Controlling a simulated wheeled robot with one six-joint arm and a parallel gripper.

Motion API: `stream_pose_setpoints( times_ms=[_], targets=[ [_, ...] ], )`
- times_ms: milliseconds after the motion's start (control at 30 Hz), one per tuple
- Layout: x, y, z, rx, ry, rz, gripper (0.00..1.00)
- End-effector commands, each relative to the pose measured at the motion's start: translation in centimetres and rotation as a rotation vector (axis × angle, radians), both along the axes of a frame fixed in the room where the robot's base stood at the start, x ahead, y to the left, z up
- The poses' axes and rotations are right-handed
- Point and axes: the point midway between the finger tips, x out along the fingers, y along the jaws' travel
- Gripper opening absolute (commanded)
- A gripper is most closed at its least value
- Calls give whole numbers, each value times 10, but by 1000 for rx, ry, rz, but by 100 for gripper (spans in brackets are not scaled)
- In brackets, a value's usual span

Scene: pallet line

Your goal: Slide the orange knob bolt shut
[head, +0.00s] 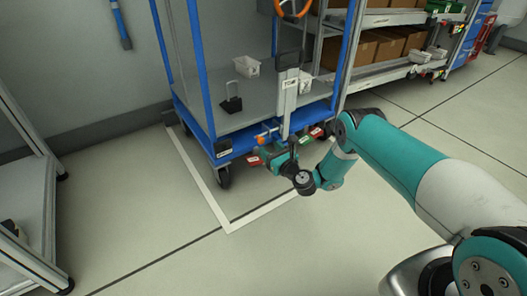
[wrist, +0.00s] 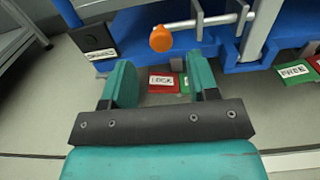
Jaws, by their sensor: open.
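The orange knob (wrist: 161,39) is at the left end of a metal bolt rod (wrist: 212,19) on the blue cart frame. It also shows in the head view (head: 261,139), at the cart's lower front edge. The rod runs right from the knob through grey brackets (wrist: 200,18). My gripper (wrist: 163,80) is open and empty, with its two teal fingers apart. In the wrist view the knob appears just beyond the fingertips, between their lines, and not touching them. In the head view my gripper (head: 284,158) is close to the cart's front edge, just right of the knob.
Red LOCK (wrist: 164,82) and green FREE (wrist: 294,71) pedals are low under the blue cart (head: 222,146). Shelving with boxes (head: 378,46) stands behind right. Floor is clear at front left.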

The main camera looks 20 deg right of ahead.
Motion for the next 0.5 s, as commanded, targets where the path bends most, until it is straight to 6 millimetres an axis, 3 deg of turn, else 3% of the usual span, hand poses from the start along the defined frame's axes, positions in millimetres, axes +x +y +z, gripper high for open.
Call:
stream_pose_setpoints(
  times_ms=[200,500],
  targets=[
    [30,11,-3,-2,-3,2,54],
    [47,15,0,1,0,-1,54]
  ],
)
